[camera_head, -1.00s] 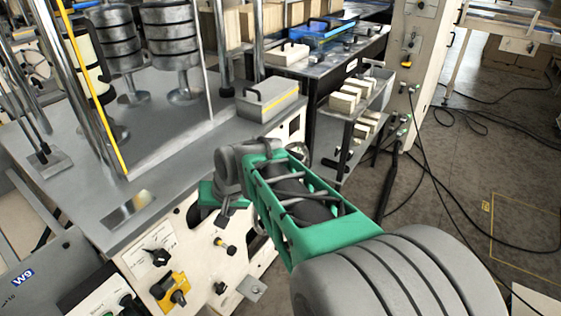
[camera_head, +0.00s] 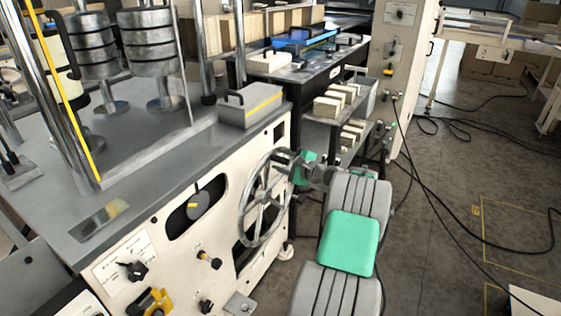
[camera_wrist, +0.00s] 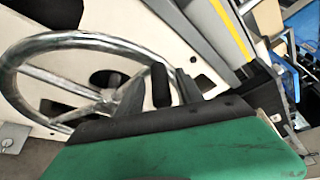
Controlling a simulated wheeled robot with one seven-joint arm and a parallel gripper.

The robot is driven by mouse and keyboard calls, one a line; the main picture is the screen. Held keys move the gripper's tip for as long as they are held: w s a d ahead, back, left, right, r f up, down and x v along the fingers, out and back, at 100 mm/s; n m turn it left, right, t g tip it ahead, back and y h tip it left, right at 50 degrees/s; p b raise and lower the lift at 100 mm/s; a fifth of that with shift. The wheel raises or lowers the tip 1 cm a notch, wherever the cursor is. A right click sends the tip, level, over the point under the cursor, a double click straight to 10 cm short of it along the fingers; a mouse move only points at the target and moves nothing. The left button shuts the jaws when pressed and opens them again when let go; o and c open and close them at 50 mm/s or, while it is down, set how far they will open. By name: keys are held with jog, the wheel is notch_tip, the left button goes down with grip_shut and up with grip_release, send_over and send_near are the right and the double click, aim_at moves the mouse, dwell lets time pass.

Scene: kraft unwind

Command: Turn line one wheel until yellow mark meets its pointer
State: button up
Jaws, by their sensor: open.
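The spoked metal hand wheel (camera_head: 265,199) stands upright on the cream front panel of the machine. It fills the left of the wrist view (camera_wrist: 107,102). My gripper (camera_head: 284,158) is open at the wheel's upper right rim in the head view. In the wrist view, a dark upright piece stands at the rim; I cannot tell whether it is a handle or my fingertip, nor whether I touch the wheel. Left of the wheel, a grey round dial (camera_head: 199,206) carries a yellow mark (camera_head: 193,205) in a dark opening. I cannot make out a pointer.
A grey case with a yellow stripe (camera_head: 250,104) lies on the bench top above the wheel. Knobs (camera_head: 209,260) stick out of the panel below the dial. A shelf cart (camera_head: 322,130) stands behind my arm. Cables lie on the floor at right.

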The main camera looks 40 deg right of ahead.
jog(key=shift+w, duration=0.2)
grip_shut()
dwell(0.3)
dwell(1.0)
